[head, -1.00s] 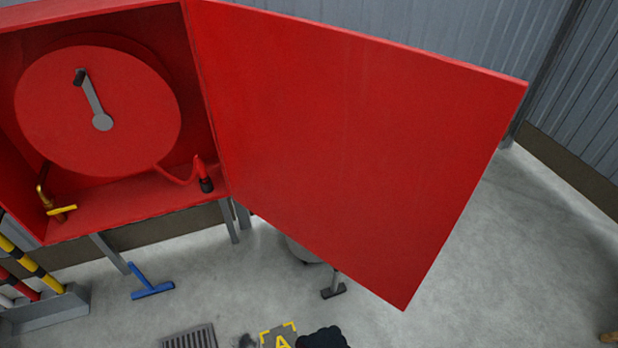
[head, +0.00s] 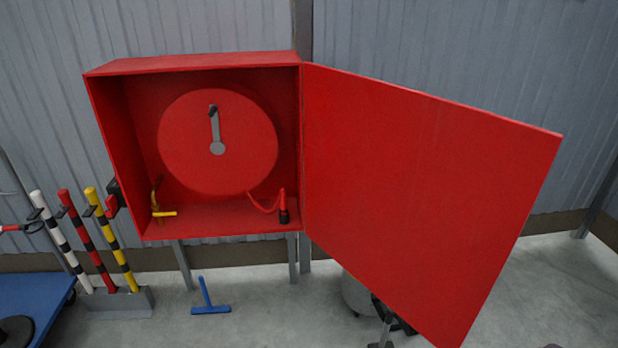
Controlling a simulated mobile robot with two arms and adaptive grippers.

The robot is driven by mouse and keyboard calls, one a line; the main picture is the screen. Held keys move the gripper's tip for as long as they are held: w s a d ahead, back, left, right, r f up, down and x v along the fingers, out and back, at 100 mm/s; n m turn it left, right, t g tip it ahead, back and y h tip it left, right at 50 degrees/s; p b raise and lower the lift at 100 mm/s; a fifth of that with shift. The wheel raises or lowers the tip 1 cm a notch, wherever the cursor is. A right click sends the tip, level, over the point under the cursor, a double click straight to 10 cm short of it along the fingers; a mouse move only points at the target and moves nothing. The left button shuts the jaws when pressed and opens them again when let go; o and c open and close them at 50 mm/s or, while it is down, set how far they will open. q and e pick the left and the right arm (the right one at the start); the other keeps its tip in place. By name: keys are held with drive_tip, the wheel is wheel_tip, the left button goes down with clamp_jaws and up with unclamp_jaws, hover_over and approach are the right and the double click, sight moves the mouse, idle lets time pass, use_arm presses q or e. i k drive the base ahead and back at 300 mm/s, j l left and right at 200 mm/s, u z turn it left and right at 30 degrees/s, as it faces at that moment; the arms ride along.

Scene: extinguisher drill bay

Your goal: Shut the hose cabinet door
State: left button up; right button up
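The red hose cabinet (head: 120,150) hangs on the grey corrugated wall, left of the middle in the head view. Its door (head: 420,190) is hinged on the cabinet's right side and stands wide open, swung out to the right and toward me. Inside the cabinet are a red hose reel (head: 180,140) with a grey crank, a yellow-handled valve (head: 164,214) and a red nozzle (head: 283,205) with a black tip. The door's lower corner runs to the bottom edge of the picture.
Striped poles (head: 108,240) stand in a grey holder (head: 125,303) at left, beside a blue surface (head: 35,300). A blue T-shaped tool (head: 210,309) is below the cabinet. A grey drum (head: 355,296) and dark items are partly hidden behind the door. Bare floor lies at right.

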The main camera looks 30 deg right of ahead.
sight(425, 200)
drive_tip(key=l+u, duration=0.15)
drive_tip(key=l, duration=0.45)
drive_tip(key=l+u, duration=0.15)
drive_tip(key=l, duration=0.45)
drive_tip(key=k+l+u, duration=0.15)
drive_tip(key=l, duration=0.4)
drive_tip(key=l+u, duration=0.2)
drive_tip(key=l, duration=0.4)
drive_tip(key=k+l, duration=0.1)
drive_tip(key=l, duration=0.75)
drive_tip(key=k+l, duration=0.15)
drive_tip(key=l, duration=0.3)
drive_tip(key=k+l, duration=0.1)
drive_tip(key=l, duration=0.35)
drive_tip(key=k+l+z, duration=0.15)
drive_tip(key=k, duration=0.35)
